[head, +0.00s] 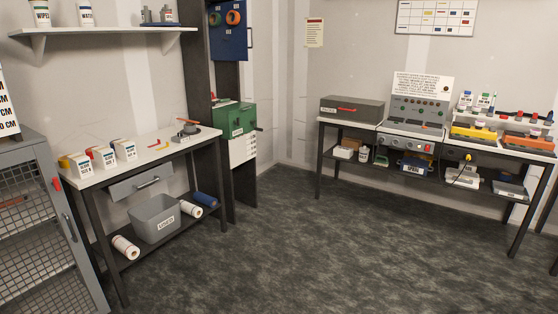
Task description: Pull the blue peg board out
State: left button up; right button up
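The blue peg board (229,44) stands upright at the top middle-left of the head view, beside a tall dark post. Its top edge is cut off by the picture's edge. Round orange and green items hang on its upper part. Whether the board sits in a slide or frame cannot be made out. Neither of my grippers is in view.
Below the board is a green case (235,119) in the dark rack. A white-topped bench (140,158) stands left of it, with a mesh cabinet (40,215) nearer. Another bench (372,124) is at the right. The dark floor (310,240) between is clear.

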aim_at(228, 42)
jog(key=i+l+z, duration=0.2)
jog(key=i+z, duration=0.15)
jog(key=i, duration=0.2)
jog(key=i+z, duration=0.4)
jog(key=i+j+z, duration=0.1)
jog(key=i+z, duration=0.25)
jog(key=i, duration=0.3)
jog(key=i+u, duration=0.15)
jog(key=i, duration=0.5)
jog(key=i+u, duration=0.1)
jog(key=i, duration=0.5)
jog(key=i+l+u, duration=0.15)
jog(key=i, duration=0.5)
